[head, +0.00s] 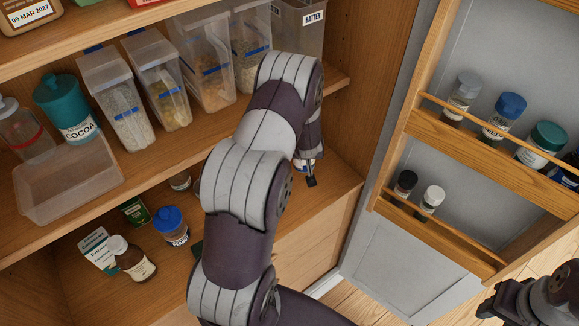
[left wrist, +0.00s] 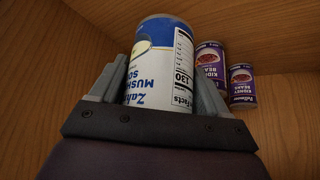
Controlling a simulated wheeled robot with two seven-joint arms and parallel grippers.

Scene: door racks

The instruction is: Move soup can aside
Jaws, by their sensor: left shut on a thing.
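The soup can (left wrist: 158,62) is white and blue, with "MUSHROOM SOUP" on its label. In the left wrist view it is between the fingers of my left gripper (left wrist: 157,92), which is shut on it. In the head view my left arm covers most of the gripper (head: 308,172) and the can, at the right end of the lower shelf. Whether the can touches the shelf is hidden. My right gripper (head: 497,303) is partly in view at the bottom right, and its jaw opening is unclear.
Two purple kidney bean cans (left wrist: 210,60) (left wrist: 242,82) stand right of the soup can in the left wrist view. A blue-lidded jar (head: 171,226) and a brown bottle (head: 132,258) stand on the lower shelf. Clear bins (head: 115,100) fill the shelf above. The open door rack (head: 480,150) is at right.

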